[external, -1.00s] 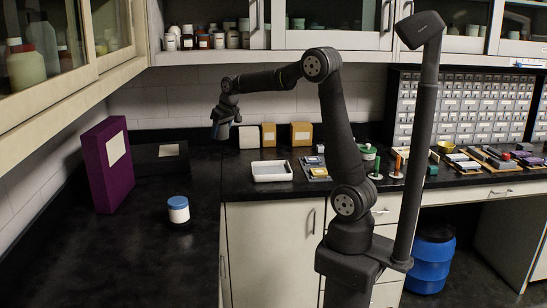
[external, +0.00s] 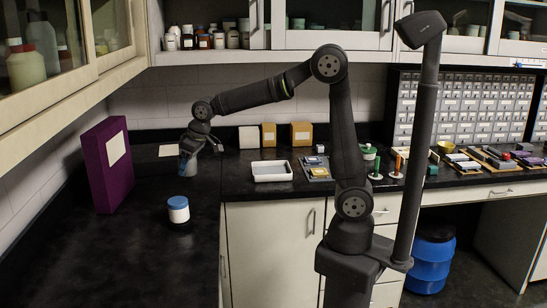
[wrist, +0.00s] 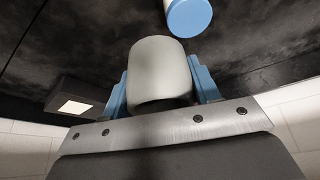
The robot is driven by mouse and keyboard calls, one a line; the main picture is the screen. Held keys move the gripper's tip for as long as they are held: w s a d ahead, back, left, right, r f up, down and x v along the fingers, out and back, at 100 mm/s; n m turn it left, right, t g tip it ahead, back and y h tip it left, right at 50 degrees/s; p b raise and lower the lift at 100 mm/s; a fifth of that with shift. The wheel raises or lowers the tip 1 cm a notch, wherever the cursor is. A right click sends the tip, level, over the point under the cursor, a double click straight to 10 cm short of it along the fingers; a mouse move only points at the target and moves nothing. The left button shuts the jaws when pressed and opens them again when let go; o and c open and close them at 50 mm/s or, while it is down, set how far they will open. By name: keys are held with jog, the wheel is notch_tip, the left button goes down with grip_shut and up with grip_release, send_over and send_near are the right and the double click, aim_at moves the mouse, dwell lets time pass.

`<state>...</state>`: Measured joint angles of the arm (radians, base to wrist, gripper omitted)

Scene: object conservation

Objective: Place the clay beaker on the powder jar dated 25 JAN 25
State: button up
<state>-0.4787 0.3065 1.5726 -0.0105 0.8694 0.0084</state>
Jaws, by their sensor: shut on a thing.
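The clay beaker (wrist: 160,72) is a smooth pale grey cup. In the wrist view it sits between the two blue fingers of my gripper (wrist: 161,84), which is shut on it. In the external view my gripper (external: 188,154) is above the left counter, behind the jar; the beaker there is small and hard to make out. The powder jar (external: 178,210) is white with a blue lid and stands upright on the black counter. Its lid (wrist: 189,17) shows at the top of the wrist view, apart from the beaker. No date is readable on it.
A tall purple box (external: 108,168) stands left of the jar. A dark box with a white label (wrist: 75,104) lies behind my gripper. A white tray (external: 272,178) is to the right. The counter around and in front of the jar is clear.

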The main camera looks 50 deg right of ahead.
send_over(173, 200)
jog(key=s, duration=0.1)
jog(key=f, duration=0.3)
jog(key=shift+d+f, duration=0.35)
jog(key=shift+f, duration=1.95)
jog(key=shift+f, duration=0.1)
jog(key=o, duration=1)
jog(key=shift+o, duration=0.2)
jog(key=shift+r, duration=0.2)
jog(key=v, duration=1.2)
jog(key=shift+f, duration=0.1)
